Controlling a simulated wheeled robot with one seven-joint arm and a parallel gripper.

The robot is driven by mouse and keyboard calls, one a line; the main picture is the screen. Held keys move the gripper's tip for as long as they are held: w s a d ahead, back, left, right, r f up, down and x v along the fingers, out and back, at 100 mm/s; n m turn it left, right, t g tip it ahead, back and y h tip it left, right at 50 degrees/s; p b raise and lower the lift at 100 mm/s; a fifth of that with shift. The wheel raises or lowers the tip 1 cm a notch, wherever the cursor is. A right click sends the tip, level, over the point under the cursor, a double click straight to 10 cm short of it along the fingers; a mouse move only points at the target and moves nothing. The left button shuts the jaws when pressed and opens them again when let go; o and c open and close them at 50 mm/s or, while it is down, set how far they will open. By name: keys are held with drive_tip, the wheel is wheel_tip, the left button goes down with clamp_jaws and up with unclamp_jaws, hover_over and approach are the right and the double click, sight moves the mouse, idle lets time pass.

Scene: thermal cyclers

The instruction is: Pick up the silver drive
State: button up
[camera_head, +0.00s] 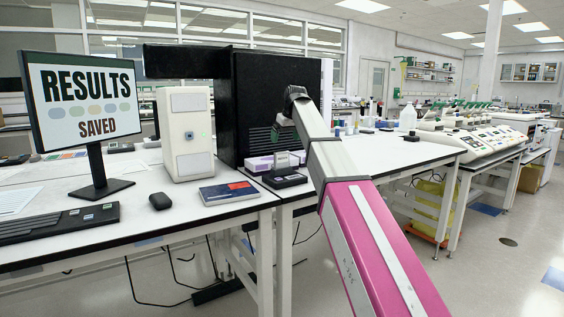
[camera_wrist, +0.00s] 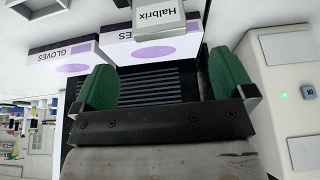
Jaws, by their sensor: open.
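The silver drive appears as a small grey block (camera_head: 281,160) at the black dock (camera_head: 286,181) on the bench. In the wrist view a silver block marked "Halbrix" (camera_wrist: 158,22), apparently this drive, shows at the top edge, partly cut off. My gripper (camera_head: 280,130) is above and behind the drive in the head view, apart from it. In the wrist view its two green fingers (camera_wrist: 166,82) are spread wide with nothing between them. The drive lies beyond the fingertips, not between them.
Glove boxes (camera_head: 258,164) stand close behind the drive. A white tower with a small light (camera_head: 185,133) stands to the left, and a large black unit (camera_head: 270,95) behind. A blue and red book (camera_head: 229,192) lies near the front edge.

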sight(281, 158)
drive_tip(key=x, duration=0.5)
drive_tip(key=shift+w+a+f, duration=0.15)
drive_tip(key=shift+w+f, duration=0.15)
drive_tip(key=shift+w, duration=0.05)
drive_tip(key=shift+s+x, duration=0.15)
drive_tip(key=shift+x, duration=1.15)
drive_tip(key=shift+s+x, duration=0.1)
drive_tip(key=shift+x, duration=1.15)
drive_tip(key=c, duration=1)
